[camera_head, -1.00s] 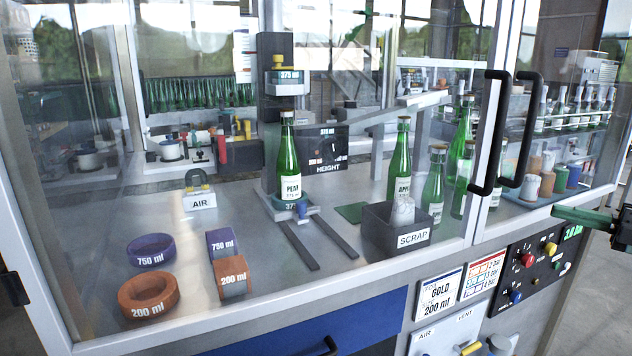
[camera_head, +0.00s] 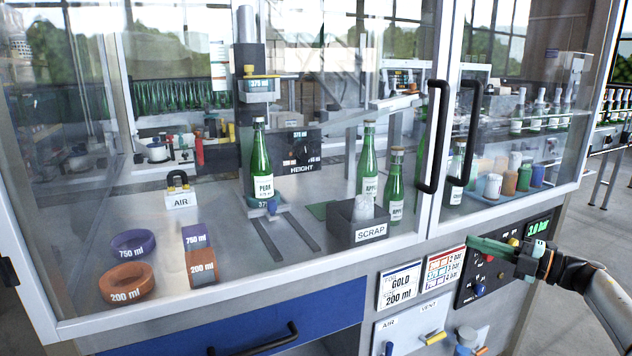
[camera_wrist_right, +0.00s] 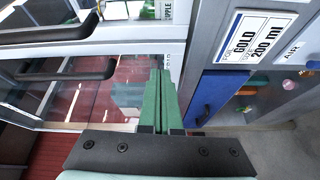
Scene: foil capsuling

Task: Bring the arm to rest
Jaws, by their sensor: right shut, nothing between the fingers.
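My right gripper (camera_head: 478,243) has long green fingers and comes in from the right in the head view. It is shut and empty, in front of the control panel (camera_head: 466,293), and hides part of it. In the right wrist view its green fingers (camera_wrist_right: 159,85) lie together, with the cabinet's glass doors on the left and the gold 200 ml card (camera_wrist_right: 254,36) at the upper right. I cannot tell whether the fingertips touch the panel. My left gripper is not in view.
The glass cabinet's two black door handles (camera_head: 433,137) stick out near the right arm. Inside stand green bottles (camera_head: 262,165), a scrap bin (camera_head: 345,226) and orange and purple rings (camera_head: 127,283). A blue drawer (camera_head: 225,335) is below. Floor shows clear at the right.

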